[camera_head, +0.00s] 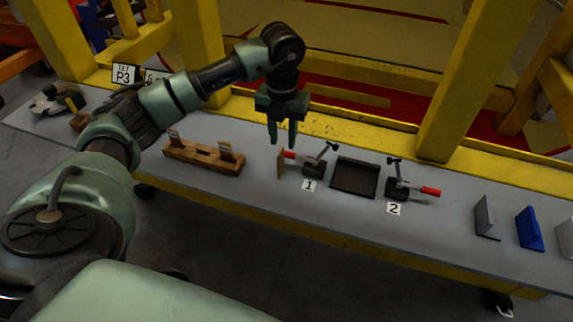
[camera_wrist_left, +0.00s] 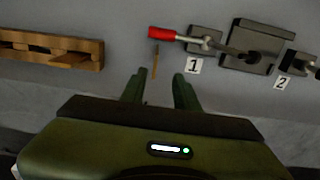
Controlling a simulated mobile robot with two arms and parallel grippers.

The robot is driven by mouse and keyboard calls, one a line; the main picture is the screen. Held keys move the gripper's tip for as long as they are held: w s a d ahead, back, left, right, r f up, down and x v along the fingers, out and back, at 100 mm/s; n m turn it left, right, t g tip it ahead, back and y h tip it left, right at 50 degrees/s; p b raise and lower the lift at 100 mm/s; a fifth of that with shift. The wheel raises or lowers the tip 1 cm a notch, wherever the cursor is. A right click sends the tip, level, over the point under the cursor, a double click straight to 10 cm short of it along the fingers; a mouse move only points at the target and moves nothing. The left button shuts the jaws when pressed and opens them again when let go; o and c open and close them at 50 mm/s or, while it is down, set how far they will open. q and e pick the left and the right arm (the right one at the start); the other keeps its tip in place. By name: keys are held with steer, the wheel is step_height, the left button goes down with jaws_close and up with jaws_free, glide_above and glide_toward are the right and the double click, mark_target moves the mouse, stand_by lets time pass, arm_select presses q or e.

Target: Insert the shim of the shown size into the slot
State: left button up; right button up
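My left gripper (camera_head: 283,141) points down above the grey bench. Its two fingers are apart with nothing between them, as the left wrist view (camera_wrist_left: 158,82) also shows. A thin brown plate (camera_head: 281,166) stands on edge just below and beyond the fingertips; in the left wrist view (camera_wrist_left: 155,62) it looks like a narrow strip. A wooden rack (camera_head: 204,158) to the left holds a few upright thin pieces (camera_head: 225,152). A dark shallow fixture (camera_head: 354,178) lies between two toggle clamps. I cannot tell which part is the slot. My right gripper is out of view.
Clamp 1 (camera_head: 314,167) has a red handle pointing left, close to the brown plate. Clamp 2 (camera_head: 400,183) has its red handle pointing right. A P3 sign (camera_head: 124,76) and yellow beams are behind.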

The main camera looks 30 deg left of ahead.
mark_target(281, 151)
arm_select(q)
steer(key=f+p, duration=0.1)
steer(key=f, duration=0.2)
steer(key=a+f+p, duration=0.1)
steer(key=f, duration=0.1)
steer(key=shift+f+p, duration=0.2)
steer(key=shift+p, duration=0.15)
steer(key=shift+w+f, duration=0.1)
steer(key=shift+f, duration=0.45)
jaws_close()
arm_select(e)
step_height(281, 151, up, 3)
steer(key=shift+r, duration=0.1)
arm_select(q)
steer(key=shift+r, duration=0.1)
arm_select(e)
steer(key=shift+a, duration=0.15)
